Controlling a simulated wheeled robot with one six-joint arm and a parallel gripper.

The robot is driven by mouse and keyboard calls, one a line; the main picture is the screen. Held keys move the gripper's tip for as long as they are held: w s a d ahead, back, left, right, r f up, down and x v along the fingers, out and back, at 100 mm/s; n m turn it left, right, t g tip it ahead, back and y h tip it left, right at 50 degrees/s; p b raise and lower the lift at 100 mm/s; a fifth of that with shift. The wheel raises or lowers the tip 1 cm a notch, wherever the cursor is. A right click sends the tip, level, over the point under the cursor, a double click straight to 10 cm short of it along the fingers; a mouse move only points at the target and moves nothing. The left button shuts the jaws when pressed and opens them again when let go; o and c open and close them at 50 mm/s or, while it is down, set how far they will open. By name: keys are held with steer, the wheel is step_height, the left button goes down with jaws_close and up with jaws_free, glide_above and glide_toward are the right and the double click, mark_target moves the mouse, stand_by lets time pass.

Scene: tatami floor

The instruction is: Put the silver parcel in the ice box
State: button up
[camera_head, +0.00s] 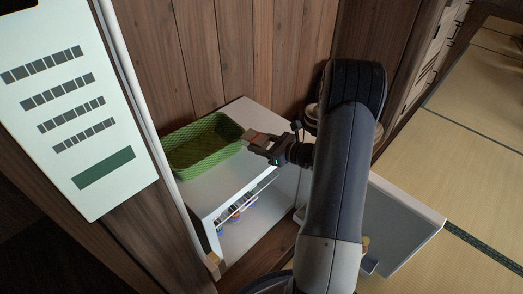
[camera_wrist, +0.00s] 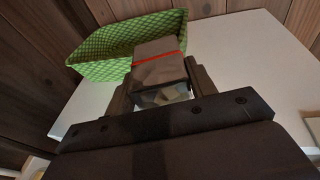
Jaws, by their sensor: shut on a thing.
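My gripper (camera_head: 266,146) is shut on a boxy parcel (camera_wrist: 158,62) with a shiny grey-brown surface and a red band; I take it to be the silver parcel. In the head view the parcel (camera_head: 254,138) is at the fingertips, above the white top and by the right end of the green basket. I cannot tell whether it touches either. The white ice box (camera_head: 202,194) stands against the wooden wall. Its front is open, showing a shelf with small colourful items. Its door (camera_head: 398,226) is swung open at the lower right, partly hidden by my arm.
The green woven basket (camera_head: 203,144) sits on the ice box top, and also shows in the wrist view (camera_wrist: 110,50). A white panel (camera_head: 75,100) with dark marks stands at left. Round brownish items are partly hidden behind my arm. Tatami floor (camera_head: 480,120) is clear at right.

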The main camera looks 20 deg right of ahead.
mark_target(260, 140)
step_height(260, 140, up, 3)
steer(key=shift+f, duration=0.1)
steer(key=shift+a, duration=0.3)
steer(key=s+a+m+h, duration=0.1)
steer(key=s+a, duration=0.2)
steer(key=a, duration=0.8)
step_height(260, 140, up, 31)
steer(key=w+m+t+h+p, duration=0.1)
steer(key=m+t+h+p, duration=0.1)
steer(key=p, duration=2.5)
steer(key=shift+w+f+h, duration=0.15)
steer(key=shift+w+h, duration=0.2)
steer(key=shift+h, duration=0.25)
steer(key=shift+a, duration=0.1)
